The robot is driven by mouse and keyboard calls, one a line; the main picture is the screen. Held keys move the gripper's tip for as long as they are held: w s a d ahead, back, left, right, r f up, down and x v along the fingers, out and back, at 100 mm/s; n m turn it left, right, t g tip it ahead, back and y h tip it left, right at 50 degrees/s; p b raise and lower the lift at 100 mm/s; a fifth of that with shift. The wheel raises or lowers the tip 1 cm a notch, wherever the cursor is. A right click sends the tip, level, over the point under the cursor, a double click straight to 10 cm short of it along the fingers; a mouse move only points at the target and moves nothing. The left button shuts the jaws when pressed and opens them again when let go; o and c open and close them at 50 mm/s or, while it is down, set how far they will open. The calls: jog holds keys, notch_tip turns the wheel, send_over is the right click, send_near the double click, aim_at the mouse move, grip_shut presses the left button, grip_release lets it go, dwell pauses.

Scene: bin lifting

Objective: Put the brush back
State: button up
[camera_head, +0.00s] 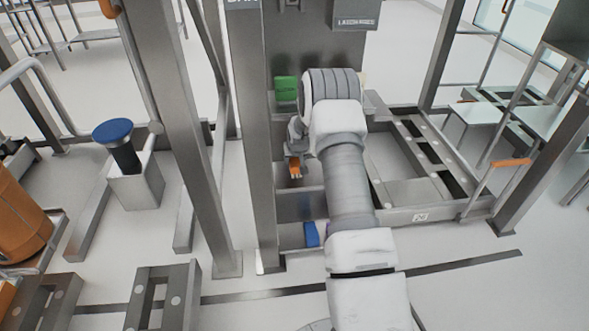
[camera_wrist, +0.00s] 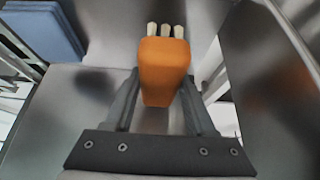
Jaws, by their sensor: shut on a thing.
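The brush is an orange block with pale tufts at its far end. It sits between the two dark fingers of my gripper (camera_wrist: 160,88) in the wrist view, where the orange brush (camera_wrist: 163,62) shows in the middle with its tufts pointing away. My gripper (camera_head: 294,160) is shut on the brush. In the head view the small orange end of the brush (camera_head: 295,172) shows below the gripper, beside a grey metal rack with shelves (camera_head: 302,205). Part of my arm covers the rack's right side. I cannot tell whether the brush touches a shelf.
A green block (camera_head: 286,88) is on the rack's upper part and a blue block (camera_head: 311,234) is low on it. The blue block also shows in the wrist view (camera_wrist: 45,32). A grey upright post (camera_head: 256,150) stands close left of my gripper. Metal walls flank the brush closely.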

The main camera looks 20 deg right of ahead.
jog(key=shift+w+d+f, duration=0.1)
jog(key=shift+w, duration=0.3)
jog(key=shift+f+b, duration=0.8)
jog(key=shift+f, duration=0.85)
jog(key=shift+f, duration=0.25)
jog(key=o, duration=1.3)
jog(key=shift+r, duration=0.1)
jog(key=shift+r, duration=0.1)
